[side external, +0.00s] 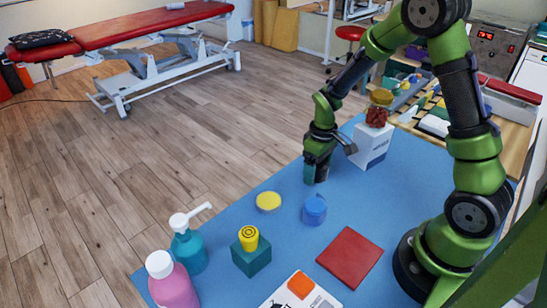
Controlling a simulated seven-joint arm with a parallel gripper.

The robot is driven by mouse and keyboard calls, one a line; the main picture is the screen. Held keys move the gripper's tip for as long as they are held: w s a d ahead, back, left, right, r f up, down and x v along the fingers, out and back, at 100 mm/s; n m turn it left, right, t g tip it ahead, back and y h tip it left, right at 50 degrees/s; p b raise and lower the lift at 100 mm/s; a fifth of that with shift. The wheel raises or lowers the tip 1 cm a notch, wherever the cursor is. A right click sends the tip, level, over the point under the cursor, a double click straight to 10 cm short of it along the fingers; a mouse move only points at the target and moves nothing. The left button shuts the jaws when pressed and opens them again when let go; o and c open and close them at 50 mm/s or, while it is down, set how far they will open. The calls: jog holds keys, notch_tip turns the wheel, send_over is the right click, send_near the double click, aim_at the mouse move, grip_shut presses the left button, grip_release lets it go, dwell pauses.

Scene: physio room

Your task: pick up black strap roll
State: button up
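My gripper (317,173) points down just above or at the blue mat (233,210), left of a white box. Its fingers are small and dark here, with a teal patch at their left side; I cannot tell whether that patch is part of a finger or an object. I cannot tell whether the fingers are open or shut. I cannot make out a black strap roll; it may be hidden by the gripper. A blue roll-like object (314,211) stands on the mat in front of the gripper.
A yellow disc (268,201), a teal block (251,260) bearing a yellow roll (248,238), a red square pad (349,257), a teal pump bottle (189,249) and a pink bottle (171,284) are nearer. The white box (371,146) carries a jar (378,110).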

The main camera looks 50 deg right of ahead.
jog(key=c, duration=0.9)
jog(key=shift+c, duration=0.2)
jog(key=shift+r, duration=0.1)
